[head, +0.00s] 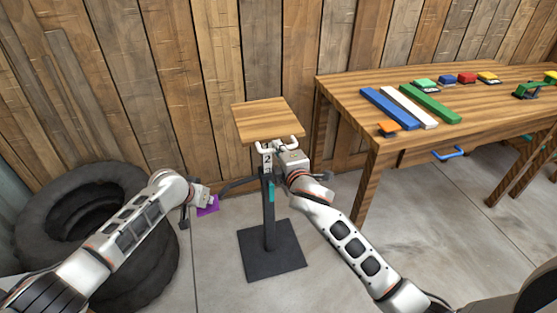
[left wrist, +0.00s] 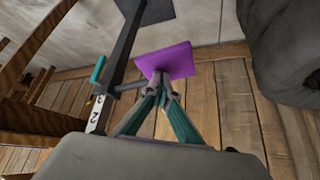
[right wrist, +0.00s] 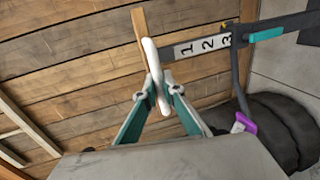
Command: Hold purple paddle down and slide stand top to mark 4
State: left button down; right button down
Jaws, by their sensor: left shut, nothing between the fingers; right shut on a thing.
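The stand has a square wooden top (head: 267,119) on a dark post with a flat base (head: 270,252). A white number strip (right wrist: 205,46) below the top shows 1, 2 and 3 in the right wrist view; no 4 shows. The purple paddle (head: 207,206) sticks out left of the post on a dark arm. My left gripper (left wrist: 165,88) is shut and empty, its tips at the paddle (left wrist: 168,58); whether they press it is unclear. My right gripper (right wrist: 163,86) is shut on the white handle (right wrist: 152,60) under the top.
Stacked tyres (head: 80,215) stand left behind my left arm. A wooden table (head: 345,100) with coloured strips and small blocks stands to the right. A plank wall (head: 215,60) is close behind the stand. The floor around the base is clear.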

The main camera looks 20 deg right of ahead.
notch_tip(320, 180, up, 8)
jog(key=shift+f, duration=0.2)
jog(key=c, duration=2.2)
grip_release()
jog(key=shift+o, duration=0.2)
pick_arm(q)
jog(key=shift+s, duration=0.1)
pick_arm(e)
jog(key=v, duration=1.2)
